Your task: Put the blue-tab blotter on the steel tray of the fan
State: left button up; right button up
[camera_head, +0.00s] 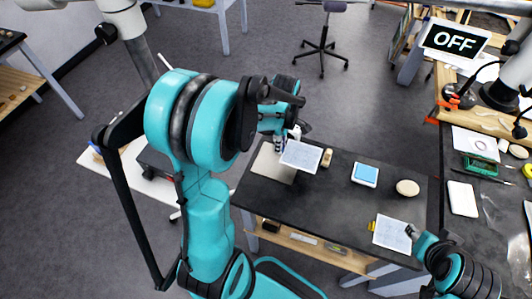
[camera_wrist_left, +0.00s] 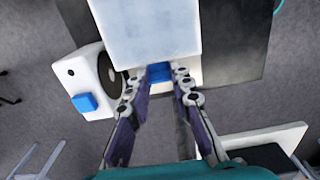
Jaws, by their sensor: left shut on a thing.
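My left gripper (camera_head: 293,138) is shut on the blue-tab blotter (camera_head: 301,156), a pale sheet held over the far left part of the dark table. In the left wrist view, the blotter (camera_wrist_left: 155,30) extends away from the fingers (camera_wrist_left: 160,82), with its blue tab (camera_wrist_left: 160,72) between them. My right gripper (camera_head: 412,232) is by another sheet.
That other sheet (camera_head: 391,234) has a yellow tab and lies at the dark table's (camera_head: 335,187) near right. A tan block (camera_head: 326,157), a blue-topped pad (camera_head: 365,174) and a round beige disc (camera_head: 407,188) stand along the table. An OFF sign (camera_head: 455,39) is at upper right.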

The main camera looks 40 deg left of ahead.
aim_at(260, 157)
pick_arm(q)
jog(key=a+f, duration=0.1)
jog(key=a, duration=0.1)
jog(key=s+a+f+b, duration=0.1)
jog(key=a+f, duration=0.1)
jog(key=s+a+f, duration=0.1)
jog(key=a, duration=0.2)
jog(key=shift+f, duration=0.2)
notch_tip(260, 157, down, 4)
jog(key=shift+f+b, duration=0.1)
jog(key=shift+b, duration=0.85)
jog(key=o, duration=0.8)
jog(key=shift+o, duration=0.2)
